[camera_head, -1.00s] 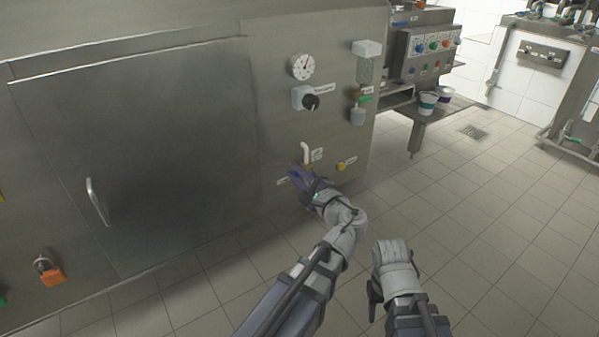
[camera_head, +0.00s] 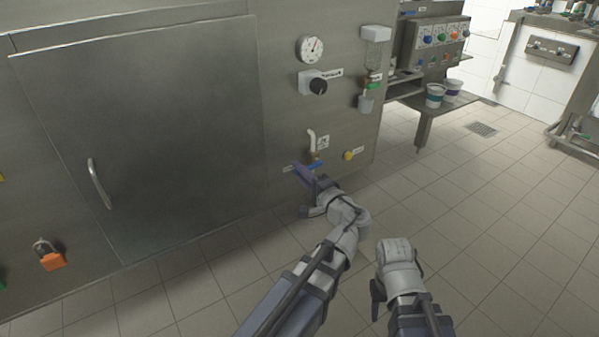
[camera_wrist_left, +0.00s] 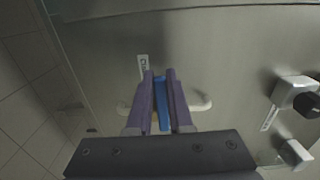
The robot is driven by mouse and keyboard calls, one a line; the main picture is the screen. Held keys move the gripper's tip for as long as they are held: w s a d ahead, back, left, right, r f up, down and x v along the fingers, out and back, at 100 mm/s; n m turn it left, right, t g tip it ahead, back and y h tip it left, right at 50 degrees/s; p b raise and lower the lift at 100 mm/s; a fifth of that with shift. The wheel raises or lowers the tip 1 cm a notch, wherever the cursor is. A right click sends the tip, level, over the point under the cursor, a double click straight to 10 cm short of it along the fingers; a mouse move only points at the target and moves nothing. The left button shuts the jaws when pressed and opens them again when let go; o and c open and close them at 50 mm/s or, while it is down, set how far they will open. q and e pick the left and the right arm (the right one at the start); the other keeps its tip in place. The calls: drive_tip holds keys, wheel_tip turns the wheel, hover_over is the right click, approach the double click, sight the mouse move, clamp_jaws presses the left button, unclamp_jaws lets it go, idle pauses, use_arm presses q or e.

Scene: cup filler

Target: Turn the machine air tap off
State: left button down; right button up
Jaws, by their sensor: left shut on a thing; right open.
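The air tap is on the lower part of the steel machine front, with a white bent pipe (camera_head: 312,139) above it and a blue lever (camera_head: 316,164) lying roughly level. My left gripper (camera_head: 299,169) is at the tap, its fingers at the lever's left part. In the left wrist view the blue lever (camera_wrist_left: 162,108) shows between the two purple fingers of my left gripper (camera_wrist_left: 160,76), which is shut on it. The tap's body is partly hidden there. My right gripper (camera_head: 376,298) is low in front, away from the machine, open and empty.
A gauge (camera_head: 310,49), a black knob (camera_head: 318,86) and a yellow button (camera_head: 348,155) are on the panel near the tap. A large door with a handle (camera_head: 98,184) is to the left. Cups (camera_head: 435,95) stand on a shelf at right.

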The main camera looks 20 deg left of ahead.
idle(0.3)
use_arm(q)
drive_tip(key=c, duration=0.8)
unclamp_jaws()
